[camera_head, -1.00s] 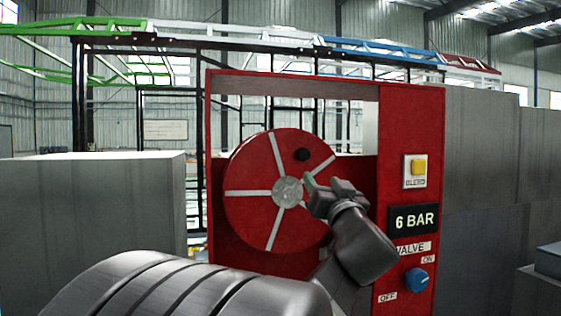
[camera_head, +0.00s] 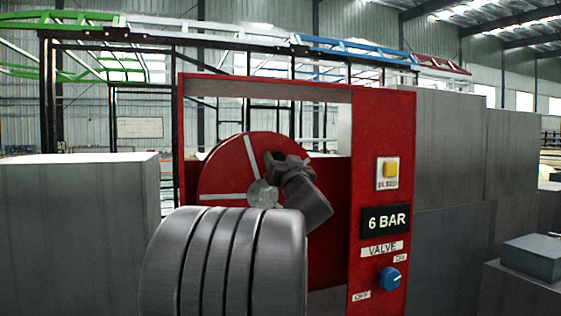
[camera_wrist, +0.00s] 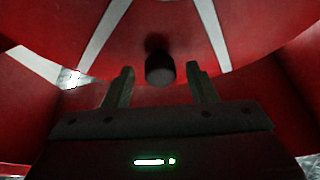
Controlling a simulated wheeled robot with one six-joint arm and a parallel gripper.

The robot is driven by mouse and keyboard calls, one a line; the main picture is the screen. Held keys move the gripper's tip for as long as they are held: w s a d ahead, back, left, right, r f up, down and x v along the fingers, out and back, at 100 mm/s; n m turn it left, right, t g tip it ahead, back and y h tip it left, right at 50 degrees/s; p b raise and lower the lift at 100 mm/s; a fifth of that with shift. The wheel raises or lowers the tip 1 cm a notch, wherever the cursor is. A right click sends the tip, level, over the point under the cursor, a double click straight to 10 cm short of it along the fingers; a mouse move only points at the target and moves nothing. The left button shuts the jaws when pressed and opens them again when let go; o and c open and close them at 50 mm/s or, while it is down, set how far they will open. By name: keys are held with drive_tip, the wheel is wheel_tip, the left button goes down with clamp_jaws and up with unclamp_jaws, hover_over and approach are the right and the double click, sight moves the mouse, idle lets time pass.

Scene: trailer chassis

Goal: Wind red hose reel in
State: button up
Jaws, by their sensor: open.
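The red hose reel (camera_head: 221,174) is a round disc with pale spokes and a grey hub (camera_head: 263,193), set in a red frame. My gripper (camera_head: 274,160) is at the upper part of the disc, just right of and above the hub. In the wrist view my gripper (camera_wrist: 160,73) is open, its two fingers apart. The reel's dark crank knob (camera_wrist: 160,69) shows between the fingers, touching neither in the picture. How deep it sits between them I cannot tell. In the head view my gripper hides the knob, and my arm covers the lower disc.
The red panel (camera_head: 382,130) right of the reel carries a yellow button (camera_head: 390,170), a "6 BAR" display (camera_head: 386,222) and a blue valve knob (camera_head: 389,279). Grey blocks stand left (camera_head: 80,220) and right (camera_head: 440,150). A coloured truss frame (camera_head: 355,52) runs behind.

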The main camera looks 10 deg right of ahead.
clamp_jaws()
drive_tip(key=shift+d, duration=0.1)
drive_tip(key=shift+w+d+f+m+h+p, duration=0.1)
drive_tip(key=shift+d+m+h+p, duration=0.25)
drive_tip(key=shift+m, duration=0.25)
drive_tip(key=shift+d+f+m+h+p, duration=0.1)
drive_tip(key=shift+d+m+h+p, duration=0.2)
drive_tip(key=shift+m, duration=0.3)
drive_tip(key=w+d+f+m+g+h+p, duration=0.1)
drive_tip(key=d+f+m+g+h+p, duration=0.2)
drive_tip(key=f+m, duration=0.6)
drive_tip(key=shift+d+f+m+g+h+p, duration=0.3)
drive_tip(key=shift+d+m+h, duration=0.85)
drive_tip(key=shift+m, duration=2.15)
drive_tip(key=shift+a+f, duration=0.1)
